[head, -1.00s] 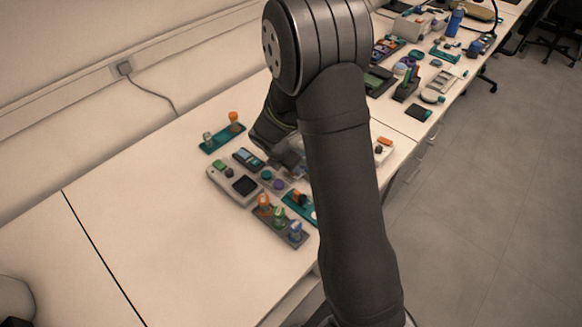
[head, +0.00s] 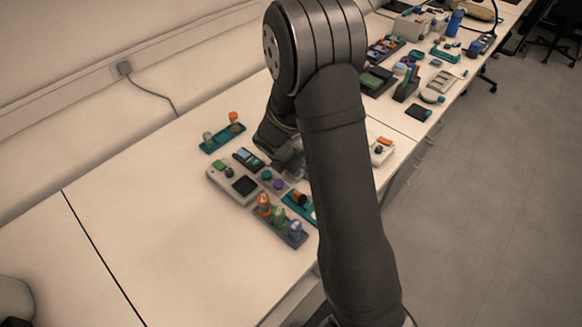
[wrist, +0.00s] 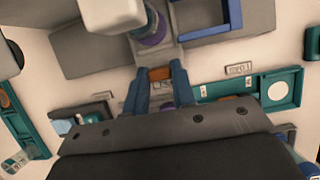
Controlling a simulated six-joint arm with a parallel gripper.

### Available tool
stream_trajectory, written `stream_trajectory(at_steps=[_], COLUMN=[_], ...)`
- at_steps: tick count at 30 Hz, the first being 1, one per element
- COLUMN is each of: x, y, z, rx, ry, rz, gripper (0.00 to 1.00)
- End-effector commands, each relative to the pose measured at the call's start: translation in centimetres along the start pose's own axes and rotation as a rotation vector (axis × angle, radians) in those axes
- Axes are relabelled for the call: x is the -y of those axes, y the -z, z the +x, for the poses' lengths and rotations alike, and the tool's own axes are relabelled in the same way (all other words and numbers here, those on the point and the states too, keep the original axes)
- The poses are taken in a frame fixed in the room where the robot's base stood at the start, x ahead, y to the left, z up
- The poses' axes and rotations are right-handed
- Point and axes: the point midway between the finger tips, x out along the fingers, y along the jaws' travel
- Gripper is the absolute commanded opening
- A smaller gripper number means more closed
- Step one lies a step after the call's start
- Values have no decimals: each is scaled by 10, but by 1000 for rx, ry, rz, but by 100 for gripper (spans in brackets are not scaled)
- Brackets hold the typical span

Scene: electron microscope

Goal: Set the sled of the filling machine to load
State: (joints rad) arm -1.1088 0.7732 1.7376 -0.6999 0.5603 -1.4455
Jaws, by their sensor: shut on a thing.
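My gripper (wrist: 158,76) is shut on a small orange-brown block (wrist: 160,73), which looks like the handle of the sled of the filling machine. The two blue-grey fingers stand on either side of it. A grey strip (wrist: 178,56) runs from the block up toward a pale head with a purple ring (wrist: 152,28). Lettering shows faintly between the fingers, but I cannot read it for sure. The sled's exact position along its track is not clear. In the head view my gripper (head: 288,158) is mostly behind my own arm, and the machine is hidden there.
A teal tray with a round white recess (wrist: 278,90) lies to the right, and a blue frame (wrist: 212,22) above. In the head view, a grey control panel (head: 222,180) and a rack with coloured caps (head: 278,222) stand close by. The table's left part is clear.

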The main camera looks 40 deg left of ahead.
Motion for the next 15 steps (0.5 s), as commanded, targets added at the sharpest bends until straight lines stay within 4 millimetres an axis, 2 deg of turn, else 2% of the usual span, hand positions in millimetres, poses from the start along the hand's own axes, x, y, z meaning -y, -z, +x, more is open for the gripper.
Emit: stream_trajectory(at_steps=[5,10,15], x=[32,74,98], y=[-1,-1,-1], z=[0,0,0], rx=[0,0,1], ry=[4,4,2], rz=[2,2,2], gripper=[0,0,0])
